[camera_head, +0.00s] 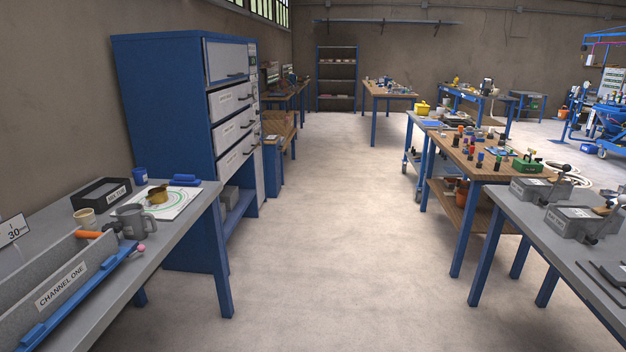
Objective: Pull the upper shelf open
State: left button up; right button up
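A tall blue cabinet (165,130) stands against the left wall, facing right. Its front has a wide upper panel (226,58) with a dark handle near its lower edge. Below it are three light grey drawer fronts, a top one (230,98), a middle one (233,128) and a bottom one (236,156), each with a label and a handle. All the fronts look shut. I cannot tell which of these is the upper shelf. Neither of my grippers is in view.
A grey table (190,218) at the near left holds a mug (134,222), a black box (101,193) and a "CHANNEL ONE" trough (62,284). Tables with tools line the right, including a wooden one (470,163). The floor (330,230) between is clear.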

aim_at(220, 104)
jog(key=i, duration=2.6)
jog(key=i+l, duration=0.1)
jog(key=i, duration=2.55)
jog(key=j+u, duration=0.05)
jog(key=j, duration=0.05)
